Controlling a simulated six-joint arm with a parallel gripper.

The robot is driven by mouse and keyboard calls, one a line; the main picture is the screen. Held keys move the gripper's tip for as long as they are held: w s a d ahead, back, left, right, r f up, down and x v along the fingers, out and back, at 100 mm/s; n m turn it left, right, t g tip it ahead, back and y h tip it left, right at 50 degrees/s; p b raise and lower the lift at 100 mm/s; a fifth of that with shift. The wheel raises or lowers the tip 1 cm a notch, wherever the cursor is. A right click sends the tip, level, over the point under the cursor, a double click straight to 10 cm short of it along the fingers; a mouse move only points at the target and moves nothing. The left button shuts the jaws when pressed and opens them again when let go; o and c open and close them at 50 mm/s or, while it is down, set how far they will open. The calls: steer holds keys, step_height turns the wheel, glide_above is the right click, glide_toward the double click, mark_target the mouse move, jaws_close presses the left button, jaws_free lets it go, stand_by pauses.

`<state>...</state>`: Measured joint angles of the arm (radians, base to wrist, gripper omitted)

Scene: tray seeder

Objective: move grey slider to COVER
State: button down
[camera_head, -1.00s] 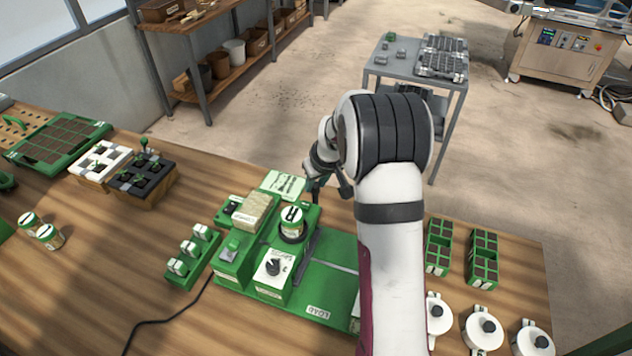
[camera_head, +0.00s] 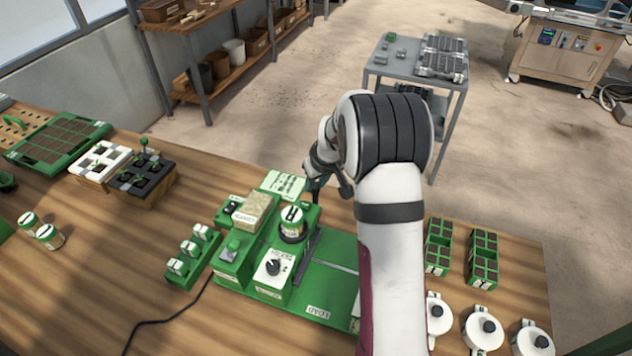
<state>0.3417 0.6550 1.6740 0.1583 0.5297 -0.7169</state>
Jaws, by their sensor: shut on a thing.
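The green tray seeder (camera_head: 330,282) stands on the wooden bench, with a labelled jar (camera_head: 291,220), a white box with a black dial (camera_head: 272,267) and a tan block (camera_head: 253,211) on it. My gripper (camera_head: 314,192) is at the seeder's far end, just behind and right of the jar. It is shut on a small part there, which I take to be the grey slider. The fingers and my arm hide that slider, so its position along its track does not show. The COVER mark cannot be read in this view.
A green rack with several small pieces (camera_head: 190,258) stands left of the seeder. Green seedling packs (camera_head: 438,247) and white lidded pots (camera_head: 483,328) are right of my arm. Bare bench lies at front left, where a black cable (camera_head: 165,320) runs.

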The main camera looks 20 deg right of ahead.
steer(key=w+a, duration=0.7)
steer(key=shift+w+a, duration=0.2)
steer(key=shift+a, duration=0.05)
steer(key=c, duration=0.6)
jaws_free()
steer(key=shift+c, duration=0.2)
steer(key=v, duration=1.6)
steer(key=shift+f, duration=0.1)
